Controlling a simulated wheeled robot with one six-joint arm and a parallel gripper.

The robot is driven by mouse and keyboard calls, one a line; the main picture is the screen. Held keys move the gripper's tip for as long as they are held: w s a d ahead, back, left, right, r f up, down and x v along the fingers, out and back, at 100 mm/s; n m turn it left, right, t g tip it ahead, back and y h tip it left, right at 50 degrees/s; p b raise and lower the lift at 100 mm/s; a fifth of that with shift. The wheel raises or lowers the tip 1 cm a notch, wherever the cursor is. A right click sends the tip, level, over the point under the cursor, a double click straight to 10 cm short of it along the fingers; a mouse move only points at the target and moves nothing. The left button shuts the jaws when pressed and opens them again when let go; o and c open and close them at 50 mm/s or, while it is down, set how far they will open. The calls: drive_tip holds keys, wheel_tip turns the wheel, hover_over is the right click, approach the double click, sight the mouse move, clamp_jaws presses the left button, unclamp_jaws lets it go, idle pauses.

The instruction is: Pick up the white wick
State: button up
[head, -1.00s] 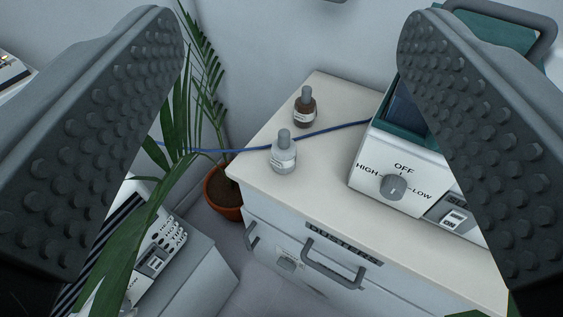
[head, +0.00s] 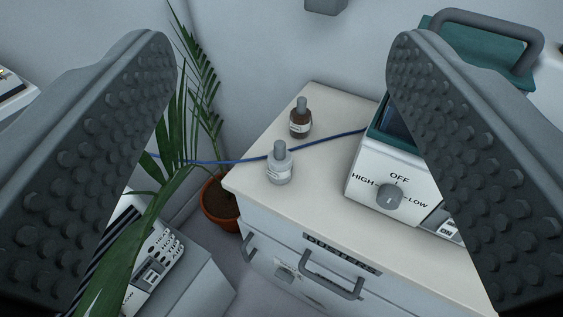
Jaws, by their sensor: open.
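I see no clear white wick in the head view. A clear-white bottle with a grey cap (head: 280,165) stands upright on the cabinet top, and a brown bottle with a grey cap (head: 300,121) stands just behind it. My gripper (head: 280,170) is open and empty, its two studded fingers at the left and right of the picture. The bottles show in the gap between the fingers, farther off and not touched.
The cabinet (head: 262,188) has drawers with grey handles. A white machine with a dial (head: 388,198) stands on it at right, partly behind my right finger. A blue cable (head: 215,161) crosses behind the white bottle. A potted palm (head: 217,203) stands at left beside another machine (head: 160,262).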

drive_tip(key=shift+o, duration=0.5)
drive_tip(key=m+g, duration=0.3)
drive_tip(key=g, duration=1.4)
hover_over(280, 141)
wheel_tip(280, 141, down, 12)
wheel_tip(280, 141, down, 18)
drive_tip(key=shift+s+r, duration=0.1)
drive_tip(key=c, duration=1.1)
drive_tip(key=shift+r, duration=0.15)
